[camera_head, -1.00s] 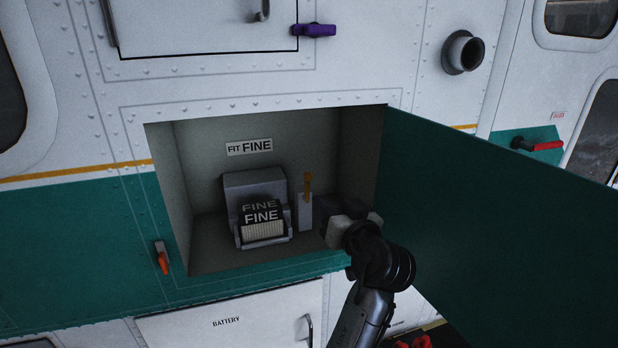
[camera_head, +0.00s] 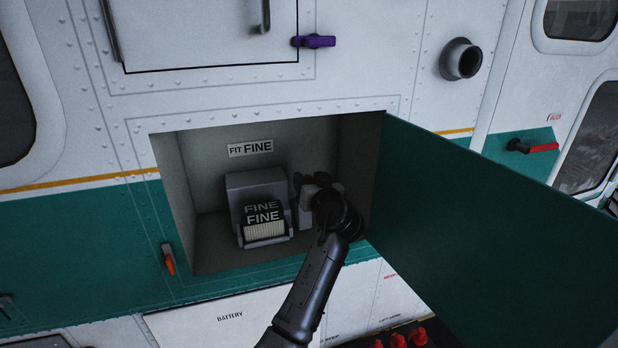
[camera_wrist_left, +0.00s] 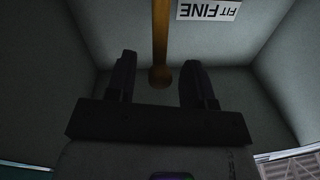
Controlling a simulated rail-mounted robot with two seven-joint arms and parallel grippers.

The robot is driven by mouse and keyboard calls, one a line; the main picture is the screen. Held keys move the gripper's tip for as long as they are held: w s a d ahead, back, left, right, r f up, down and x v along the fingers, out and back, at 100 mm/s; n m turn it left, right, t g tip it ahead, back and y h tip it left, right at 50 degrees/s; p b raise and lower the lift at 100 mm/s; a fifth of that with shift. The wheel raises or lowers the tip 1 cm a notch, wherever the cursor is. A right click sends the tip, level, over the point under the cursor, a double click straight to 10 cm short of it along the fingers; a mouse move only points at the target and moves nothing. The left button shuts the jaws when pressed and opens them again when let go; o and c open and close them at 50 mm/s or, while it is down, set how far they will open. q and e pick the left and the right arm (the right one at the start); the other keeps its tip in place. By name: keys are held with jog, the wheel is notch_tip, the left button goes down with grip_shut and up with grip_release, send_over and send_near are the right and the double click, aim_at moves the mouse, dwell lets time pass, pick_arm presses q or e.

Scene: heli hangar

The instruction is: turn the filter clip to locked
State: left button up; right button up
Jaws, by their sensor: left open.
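The filter clip is a yellow-orange lever (camera_wrist_left: 160,40). In the left wrist view its rounded end shows in the gap between my left gripper's two dark fingers (camera_wrist_left: 158,70), which are apart. I cannot tell whether they touch it. In the head view my left gripper (camera_head: 314,180) is inside the open bay and covers the clip. The filter (camera_head: 264,218), marked FINE, sits in a grey housing (camera_head: 248,183) just left of the gripper. My right gripper is not in view.
A label (camera_head: 250,148) reading FIT FINE is on the bay's back wall. The open green door (camera_head: 480,220) stands close to the right of my arm. An orange latch handle (camera_head: 168,260) is left of the bay, and a purple handle (camera_head: 315,41) is above it.

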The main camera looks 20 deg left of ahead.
pick_arm(q)
jog(key=shift+a, duration=0.1)
grip_shut()
dwell(0.5)
